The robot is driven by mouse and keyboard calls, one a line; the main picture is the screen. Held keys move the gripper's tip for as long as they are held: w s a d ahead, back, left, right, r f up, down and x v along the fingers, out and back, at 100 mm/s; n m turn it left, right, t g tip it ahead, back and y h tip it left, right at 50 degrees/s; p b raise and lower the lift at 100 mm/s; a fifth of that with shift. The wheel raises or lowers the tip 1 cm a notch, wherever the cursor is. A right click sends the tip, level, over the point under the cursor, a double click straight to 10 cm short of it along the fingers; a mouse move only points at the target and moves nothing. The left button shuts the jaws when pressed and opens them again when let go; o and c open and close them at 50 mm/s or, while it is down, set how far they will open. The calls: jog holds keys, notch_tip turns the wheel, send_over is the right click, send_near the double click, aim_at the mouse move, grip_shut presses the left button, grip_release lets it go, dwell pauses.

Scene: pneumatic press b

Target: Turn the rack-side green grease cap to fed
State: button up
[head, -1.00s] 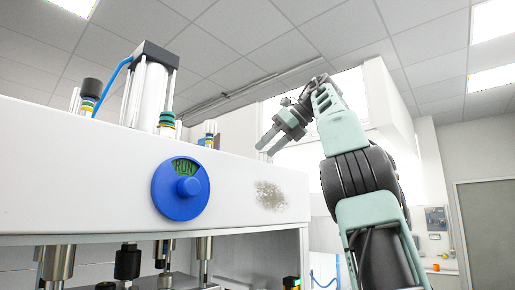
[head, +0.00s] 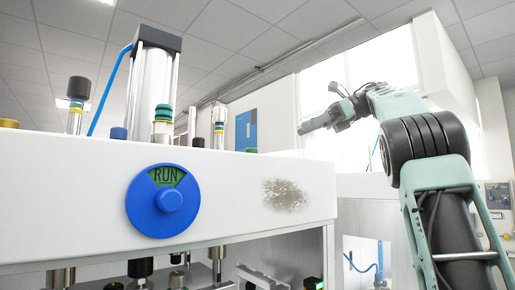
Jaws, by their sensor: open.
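A small cap that looks green (head: 251,150) shows low at the back right of the press top. It is partly cut off by the front beam. I cannot tell whether it is the rack-side one, and its setting is too small to read. My gripper (head: 303,128) is open and empty. In the picture it is up and to the right of the cap, pointing left and touching nothing.
The press's white front beam (head: 75,190) carries a blue dial (head: 160,200) reading RUN. A tall cylinder (head: 152,85), banded rods (head: 163,128) and blue caps (head: 118,133) stand above it. A brass-coloured cap (head: 9,123) is at far left. Air around my gripper looks free.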

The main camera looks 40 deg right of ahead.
jog(key=shift+w+a+f, duration=0.25)
jog(key=shift+a+f, duration=0.05)
jog(key=shift+a, duration=0.2)
jog(key=b+x, duration=0.2)
jog(key=x, duration=0.2)
jog(key=shift+w+a+f, duration=0.1)
jog(key=shift+w+a, duration=0.15)
jog(key=shift+w, duration=0.05)
jog(key=x, duration=0.8)
jog(key=shift+r+p, duration=0.25)
jog(key=shift+p, duration=0.05)
jog(key=shift+w+a+f, duration=0.3)
jog(key=shift+w+a, duration=0.05)
jog(key=shift+a, duration=0.1)
jog(key=shift+c, duration=0.3)
jog(key=c, duration=0.9)
